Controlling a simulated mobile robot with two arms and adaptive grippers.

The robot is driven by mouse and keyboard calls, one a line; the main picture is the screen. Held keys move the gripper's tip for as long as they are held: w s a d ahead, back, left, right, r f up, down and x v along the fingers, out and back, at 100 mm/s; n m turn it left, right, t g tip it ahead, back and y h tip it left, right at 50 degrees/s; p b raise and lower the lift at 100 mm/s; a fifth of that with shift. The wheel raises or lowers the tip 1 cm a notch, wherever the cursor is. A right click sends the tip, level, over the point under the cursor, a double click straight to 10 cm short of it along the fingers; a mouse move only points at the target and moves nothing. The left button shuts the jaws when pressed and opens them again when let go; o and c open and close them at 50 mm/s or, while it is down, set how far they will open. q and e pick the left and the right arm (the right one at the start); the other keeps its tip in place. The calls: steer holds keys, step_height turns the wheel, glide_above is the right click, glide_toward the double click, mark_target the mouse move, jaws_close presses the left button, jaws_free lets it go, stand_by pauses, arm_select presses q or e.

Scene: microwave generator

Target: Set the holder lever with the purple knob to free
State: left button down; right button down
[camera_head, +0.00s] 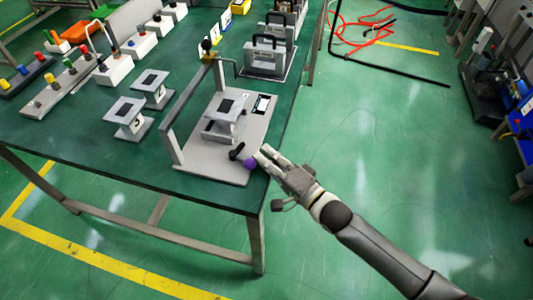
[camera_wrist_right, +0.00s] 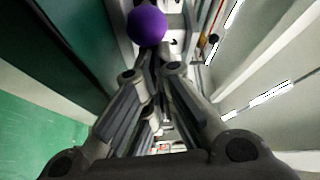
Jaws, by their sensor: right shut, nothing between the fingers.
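The purple knob (camera_head: 250,163) sits at the end of a short black lever (camera_head: 237,152) on the front part of the grey holder plate (camera_head: 205,165). In the right wrist view the purple knob (camera_wrist_right: 147,26) shows large at the top, just beyond my fingertips. My right gripper (camera_head: 263,152) is at the plate's right edge, right beside the knob, with its fingers shut and nothing between them. In the right wrist view the fingertips (camera_wrist_right: 155,72) are close together. I cannot tell whether they touch the knob. My left gripper is not in view.
A grey frame (camera_head: 175,130) stands on the plate's left side, around a small grey stand (camera_head: 224,112). Two similar stands (camera_head: 127,112) are further left on the green table (camera_head: 85,130). Switch boxes and other devices line the back. The floor on the right is clear nearby.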

mark_target(254, 163)
steer(key=shift+s, duration=0.15)
steer(key=shift+s+a+p, duration=0.35)
steer(key=shift+s+p, duration=0.55)
steer(key=shift+p, duration=0.05)
steer(key=shift+s+a+p, duration=0.45)
steer(key=shift+s, duration=0.3)
